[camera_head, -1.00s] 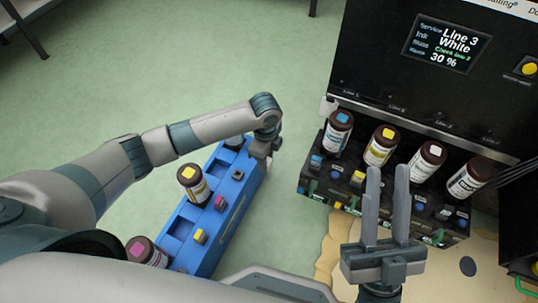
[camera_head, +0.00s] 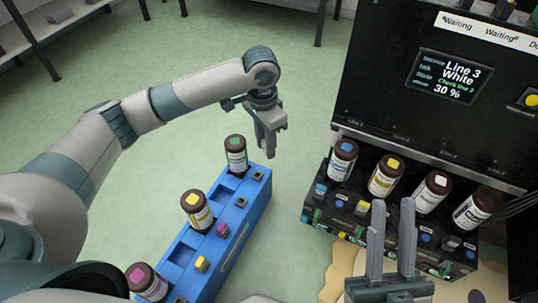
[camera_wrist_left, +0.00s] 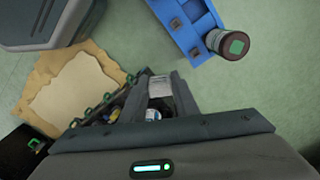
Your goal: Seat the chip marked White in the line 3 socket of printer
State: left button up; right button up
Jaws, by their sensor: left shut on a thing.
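My left gripper (camera_head: 271,148) is shut and hangs above the far right end of the blue crate (camera_head: 239,232). In the left wrist view a small pale piece (camera_wrist_left: 160,86), seemingly the White chip, sits between its fingertips; its marking is unreadable. The printer (camera_head: 437,130) stands at right; its screen (camera_head: 455,77) reads Line 3, White, 30 %. Under it the ink rack (camera_head: 345,228) holds a row of bottles with chip sockets in front. The white-capped bottle (camera_head: 432,192) is third. My right gripper (camera_head: 392,238) is open and empty before the rack, partly hiding the sockets near line 3.
Open floor (camera_head: 300,160) lies between crate and rack. Cables hang at the rack's right.

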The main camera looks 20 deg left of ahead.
pick_arm(q)
notch_tip(320, 180, up, 11)
jog(key=s+a+n, duration=0.2)
jog(key=n, duration=0.5)
jog(key=shift+s+a+n, duration=0.2)
jog(key=shift+a+n, duration=0.05)
jog(key=shift+n, duration=0.05)
jog(key=shift+d, duration=0.1)
